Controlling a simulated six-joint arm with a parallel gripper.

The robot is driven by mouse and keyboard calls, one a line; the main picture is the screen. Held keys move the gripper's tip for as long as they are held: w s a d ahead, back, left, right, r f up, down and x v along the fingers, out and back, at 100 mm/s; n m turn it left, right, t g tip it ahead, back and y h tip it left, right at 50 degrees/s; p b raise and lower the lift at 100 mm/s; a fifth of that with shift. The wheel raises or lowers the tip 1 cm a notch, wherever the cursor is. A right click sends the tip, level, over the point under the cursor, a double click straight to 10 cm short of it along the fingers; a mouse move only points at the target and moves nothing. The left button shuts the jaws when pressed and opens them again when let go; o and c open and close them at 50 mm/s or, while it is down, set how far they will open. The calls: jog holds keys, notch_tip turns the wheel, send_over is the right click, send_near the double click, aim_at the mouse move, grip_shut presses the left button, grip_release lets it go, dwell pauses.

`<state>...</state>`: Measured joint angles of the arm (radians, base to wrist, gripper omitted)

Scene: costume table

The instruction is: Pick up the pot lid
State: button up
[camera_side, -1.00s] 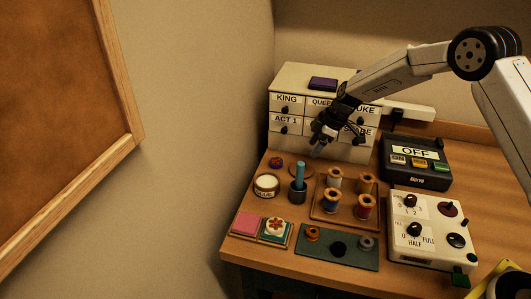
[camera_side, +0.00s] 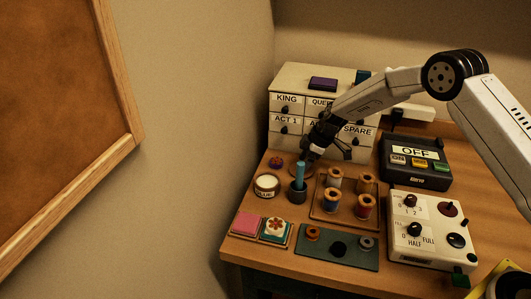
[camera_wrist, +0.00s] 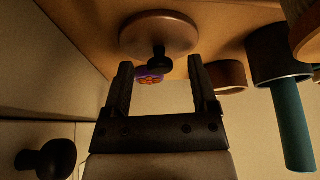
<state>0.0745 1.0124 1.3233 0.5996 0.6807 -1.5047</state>
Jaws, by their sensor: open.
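The pot lid (camera_wrist: 158,30) is a round wooden disc with a black knob (camera_wrist: 160,60), lying on the table in the wrist view. In the side view the lid (camera_side: 295,168) is partly hidden by a blue stick and my gripper. My gripper (camera_wrist: 160,66) is open and empty. In the wrist view its two fingers lie on either side of the knob, but I cannot tell whether they reach its depth. In the side view my gripper (camera_side: 305,157) hangs over the lid. An open pot with pale contents (camera_side: 267,183) stands in front of the lid.
A dark cup (camera_side: 297,195) holding the upright blue stick (camera_side: 300,173) stands close in front of my gripper. Right of it is a tray (camera_side: 322,217) of thread spools. A drawer cabinet (camera_side: 288,108) stands behind.

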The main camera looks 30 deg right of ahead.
jog(key=shift+a+f, duration=0.1)
jog(key=shift+f, duration=0.2)
grip_shut()
